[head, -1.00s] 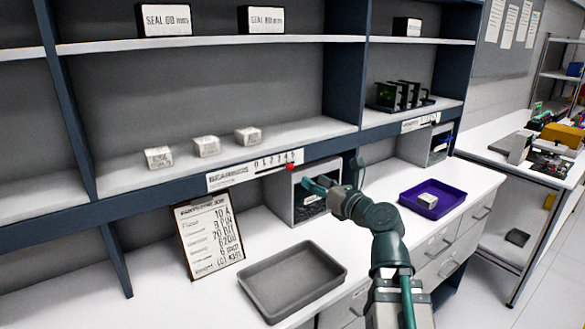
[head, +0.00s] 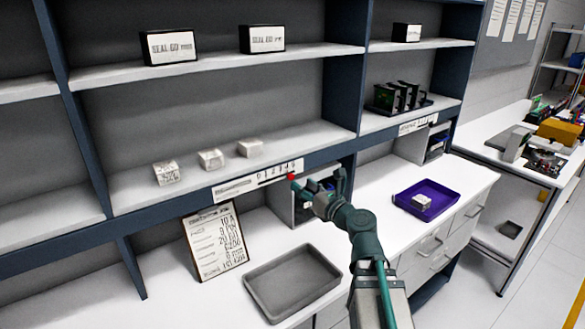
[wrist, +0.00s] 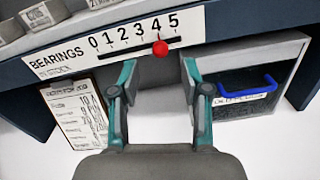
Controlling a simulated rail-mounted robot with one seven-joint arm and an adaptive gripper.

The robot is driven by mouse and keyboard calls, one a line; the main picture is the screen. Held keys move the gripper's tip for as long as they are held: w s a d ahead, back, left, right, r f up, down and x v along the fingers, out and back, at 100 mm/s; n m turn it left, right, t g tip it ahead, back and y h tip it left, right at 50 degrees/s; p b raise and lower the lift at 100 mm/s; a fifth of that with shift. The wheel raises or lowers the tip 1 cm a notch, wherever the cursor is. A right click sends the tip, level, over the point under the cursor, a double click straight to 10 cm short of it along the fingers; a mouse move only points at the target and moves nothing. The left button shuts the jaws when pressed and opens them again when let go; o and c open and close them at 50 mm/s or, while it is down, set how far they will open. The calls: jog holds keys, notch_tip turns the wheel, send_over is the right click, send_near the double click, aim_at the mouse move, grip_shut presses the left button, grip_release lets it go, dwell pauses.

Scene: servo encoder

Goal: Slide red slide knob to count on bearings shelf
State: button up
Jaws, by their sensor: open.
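The red slide knob (wrist: 160,48) sits on the slot of the white BEARINGS scale strip (wrist: 75,55), below the number 4. In the head view the red knob (head: 291,176) shows at the right end of the strip (head: 232,188). Three small white boxes stand apart on the shelf above: the left box (head: 167,173), the middle box (head: 210,159) and the right box (head: 249,148). My gripper (wrist: 160,70) is open and empty. Its fingertips are just below the knob in the wrist view, one to each side. I see no contact with the knob.
A grey bin with a blue handle (wrist: 263,84) is at the right under the shelf edge. A framed list (head: 215,243) leans at the left. A grey tray (head: 292,280) and a purple tray (head: 428,197) with a white box lie on the bench. Another scale strip (head: 417,125) is farther right.

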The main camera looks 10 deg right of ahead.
aim_at(293, 178)
jog(key=shift+w+a+r+p, duration=0.2)
jog(key=shift+w+p, duration=0.2)
jog(key=shift+p, duration=0.6)
jog(key=shift+f+x, duration=0.15)
jog(key=shift+x, duration=1.15)
jog(key=shift+f+x, duration=0.15)
jog(key=shift+x, duration=1.2)
jog(key=shift+d, duration=0.1)
grip_shut()
